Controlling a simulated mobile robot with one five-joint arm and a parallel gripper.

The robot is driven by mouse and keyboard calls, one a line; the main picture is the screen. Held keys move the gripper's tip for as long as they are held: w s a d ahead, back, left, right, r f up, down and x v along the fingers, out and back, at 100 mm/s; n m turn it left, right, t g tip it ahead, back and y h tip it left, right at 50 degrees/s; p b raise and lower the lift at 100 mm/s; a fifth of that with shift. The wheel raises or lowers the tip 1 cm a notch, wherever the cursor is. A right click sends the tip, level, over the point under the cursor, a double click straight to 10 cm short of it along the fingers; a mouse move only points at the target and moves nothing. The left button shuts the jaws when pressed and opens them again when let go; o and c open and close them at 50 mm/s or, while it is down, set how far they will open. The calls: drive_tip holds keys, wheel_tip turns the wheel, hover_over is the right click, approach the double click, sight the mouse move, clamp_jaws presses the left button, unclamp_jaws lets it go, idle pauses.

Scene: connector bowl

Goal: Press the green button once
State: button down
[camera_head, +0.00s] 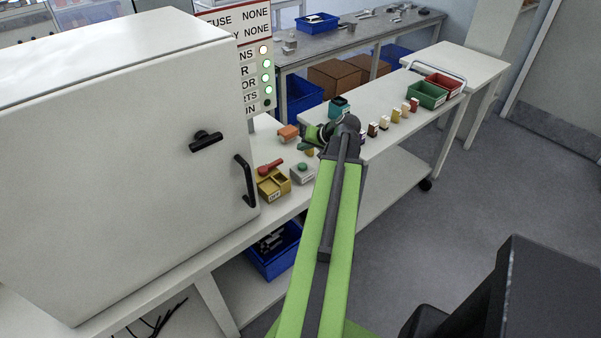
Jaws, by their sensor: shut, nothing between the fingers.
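The green button (303,167) sits on top of a small grey box with a white label, on the white bench beside the large white cabinet. My green and black arm reaches up across the bench from the bottom of the picture. My gripper (304,147) is shut and empty, pointing left at the arm's far end. In the picture it is just above and behind the green button, apart from it. Its height over the bench is hard to tell.
A yellow box with a red lever (269,167) stands left of the button. An orange block (288,132) lies behind. The cabinet (110,150) with a black handle fills the left. Several small coloured blocks, a green bin (427,95) and a red bin (444,86) stand at right.

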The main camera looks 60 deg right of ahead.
sight(304, 167)
wheel_tip(304, 167, down, 5)
drive_tip(key=b, duration=0.4)
drive_tip(key=shift+f, duration=0.1)
idle(0.8)
idle(0.9)
drive_tip(key=shift+s+f+b, duration=0.2)
drive_tip(key=shift+f+b, duration=0.15)
drive_tip(key=shift+f+b, duration=0.55)
idle(0.5)
drive_tip(key=shift+r, duration=0.1)
drive_tip(key=shift+r+p, duration=0.85)
drive_tip(key=shift+p, duration=0.1)
